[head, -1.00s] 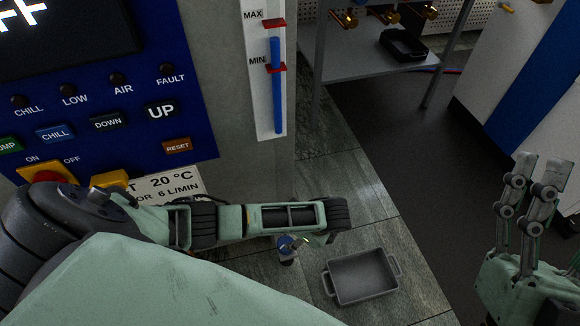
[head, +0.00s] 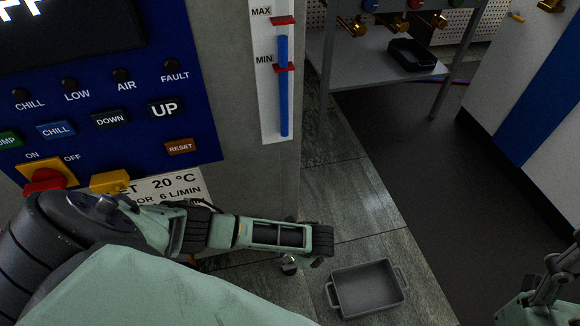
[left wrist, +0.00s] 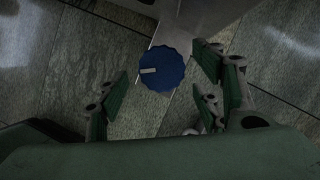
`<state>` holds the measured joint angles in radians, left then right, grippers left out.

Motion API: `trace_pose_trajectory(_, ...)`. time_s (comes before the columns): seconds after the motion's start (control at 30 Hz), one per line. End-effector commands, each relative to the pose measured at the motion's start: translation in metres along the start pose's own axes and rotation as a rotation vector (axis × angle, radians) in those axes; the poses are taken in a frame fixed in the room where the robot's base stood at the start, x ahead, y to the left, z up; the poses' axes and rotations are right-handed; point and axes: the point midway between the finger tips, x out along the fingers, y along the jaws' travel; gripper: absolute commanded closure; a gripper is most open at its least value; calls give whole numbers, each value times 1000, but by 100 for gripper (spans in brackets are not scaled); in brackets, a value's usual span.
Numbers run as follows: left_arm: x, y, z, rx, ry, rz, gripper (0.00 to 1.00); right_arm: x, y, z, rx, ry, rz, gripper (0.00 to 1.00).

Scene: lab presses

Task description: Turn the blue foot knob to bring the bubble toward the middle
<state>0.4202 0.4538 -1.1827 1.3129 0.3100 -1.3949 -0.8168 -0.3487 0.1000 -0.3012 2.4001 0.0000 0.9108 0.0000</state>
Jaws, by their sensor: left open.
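The blue foot knob (left wrist: 161,68) has a scalloped rim and a pale mark on its left side. In the left wrist view my left gripper (left wrist: 163,82) is open, with fingers to the left and right of the knob. A gap shows on both sides, and I cannot tell whether the fingertips are level with it. In the head view my left arm reaches down by the cabinet, and I cannot make out the knob beneath it. My right gripper (head: 555,285) is partly cut off at the lower right edge. No bubble or level is visible.
The cabinet with its blue control panel (head: 95,140) stands at the left. A grey tray (head: 367,289) lies on the tiled floor right of my left arm. A metal shelf (head: 375,66) with a black tray (head: 411,55) stands behind. Dark floor is clear between them.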

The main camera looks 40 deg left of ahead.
Motion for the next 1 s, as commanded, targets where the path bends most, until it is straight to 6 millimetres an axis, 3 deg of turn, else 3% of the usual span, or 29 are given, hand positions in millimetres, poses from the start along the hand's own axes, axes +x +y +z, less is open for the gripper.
trace_pose_trajectory(0.03, 12, 1, -1, 0, -3, 2, 40, -9, 0, 4, 0, -8, 0, 42)
trace_pose_trajectory(0.13, 20, 0, 0, -1, -2, 1, 40, -13, 0, 5, -1, -9, 0, 42)
trace_pose_trajectory(0.53, 24, 0, 1, -1, -1, 1, 40, -14, 0, 5, -1, -12, 0, 42)
trace_pose_trajectory(1.0, 24, 1, 1, -1, -2, 3, 82, -14, 0, 5, -1, -12, 0, 42)
